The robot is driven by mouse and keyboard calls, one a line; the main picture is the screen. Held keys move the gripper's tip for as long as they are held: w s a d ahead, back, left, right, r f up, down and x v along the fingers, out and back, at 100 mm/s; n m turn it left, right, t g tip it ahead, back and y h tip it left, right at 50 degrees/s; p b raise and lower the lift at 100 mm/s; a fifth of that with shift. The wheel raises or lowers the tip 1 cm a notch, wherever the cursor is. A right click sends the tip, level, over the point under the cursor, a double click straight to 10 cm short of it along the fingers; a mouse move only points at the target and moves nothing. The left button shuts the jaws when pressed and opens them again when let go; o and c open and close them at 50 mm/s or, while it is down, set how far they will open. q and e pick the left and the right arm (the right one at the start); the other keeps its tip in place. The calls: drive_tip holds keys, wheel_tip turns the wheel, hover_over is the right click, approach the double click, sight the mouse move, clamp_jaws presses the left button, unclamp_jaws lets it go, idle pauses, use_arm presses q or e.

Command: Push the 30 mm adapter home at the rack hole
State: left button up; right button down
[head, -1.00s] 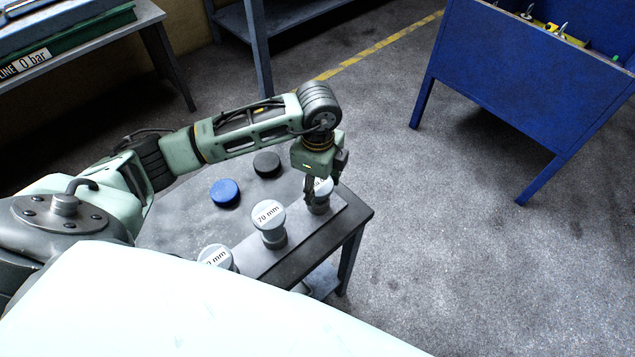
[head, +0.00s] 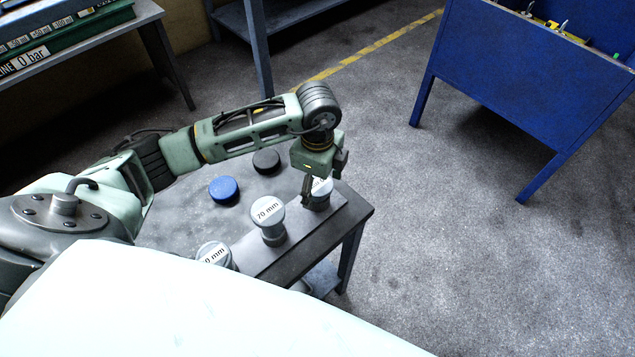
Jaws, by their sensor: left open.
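My left gripper (head: 322,188) points down at the far right end of the grey rack (head: 250,262). Its fingers are open around or just beside a light grey adapter (head: 322,194). They hide part of its label, so only a "0" shows and I cannot read its size. I cannot tell whether the fingers touch it or how deep it sits in its hole. A grey adapter marked 70 mm (head: 268,211) stands in the middle of the rack. Another adapter (head: 213,253) stands at the near end, its label partly cut off. My right gripper is out of view.
A blue disc (head: 224,189) and a black disc (head: 267,161) lie on the dark table (head: 180,215) behind the rack. A blue bench (head: 520,80) stands at the upper right. The floor between is clear.

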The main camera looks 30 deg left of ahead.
use_arm(q)
drive_tip(key=shift+f, duration=0.15)
wheel_tip(320, 180, up, 12)
idle(0.5)
idle(0.5)
